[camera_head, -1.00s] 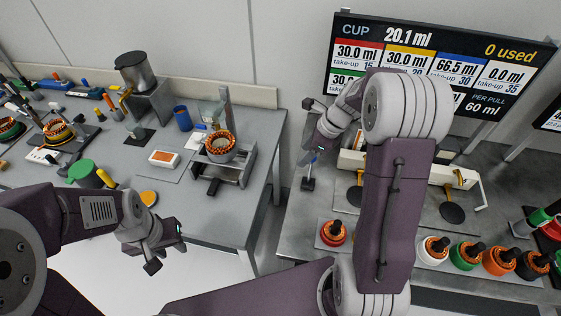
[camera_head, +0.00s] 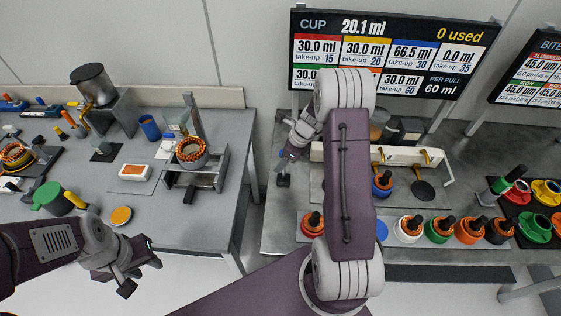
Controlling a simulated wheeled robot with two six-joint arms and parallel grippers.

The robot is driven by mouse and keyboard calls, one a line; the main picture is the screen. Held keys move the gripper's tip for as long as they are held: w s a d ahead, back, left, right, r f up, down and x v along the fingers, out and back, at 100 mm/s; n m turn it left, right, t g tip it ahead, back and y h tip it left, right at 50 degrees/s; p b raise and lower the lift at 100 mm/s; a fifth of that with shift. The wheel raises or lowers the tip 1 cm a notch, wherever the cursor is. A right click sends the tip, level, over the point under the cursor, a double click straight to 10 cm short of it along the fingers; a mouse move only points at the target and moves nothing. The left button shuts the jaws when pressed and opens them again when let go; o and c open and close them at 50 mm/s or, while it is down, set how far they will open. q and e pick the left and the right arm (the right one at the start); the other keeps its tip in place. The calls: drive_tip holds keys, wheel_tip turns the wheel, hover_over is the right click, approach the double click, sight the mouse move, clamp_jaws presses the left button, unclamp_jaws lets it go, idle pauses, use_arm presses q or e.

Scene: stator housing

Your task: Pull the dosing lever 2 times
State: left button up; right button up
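A white dispenser bar (camera_head: 402,155) stands on the right bench under the display, partly hidden by my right arm. It carries two yellow-orange levers or taps, one on the left (camera_head: 380,153) and one on the right (camera_head: 426,157). A thin white rod (camera_head: 449,172) bends down at its right end. I cannot tell which part is the dosing lever. My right gripper (camera_head: 284,150) seems open and empty, left of the bar and apart from it. My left gripper (camera_head: 142,273) is open and empty in front of the left bench. The display (camera_head: 390,52) reads cup 20.1 ml, 0 used, 60 ml per pull.
A blue stator (camera_head: 382,185) stands under the left tap; a black round pad (camera_head: 423,191) lies under the right one. Several coloured stators, including a white one (camera_head: 408,228), line the bench front. A copper-wound stator (camera_head: 191,151) sits in a fixture on the left bench.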

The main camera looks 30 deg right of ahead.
drive_tip(key=shift+w+a+f, duration=0.2)
drive_tip(key=shift+f, duration=0.4)
clamp_jaws()
idle(1.0)
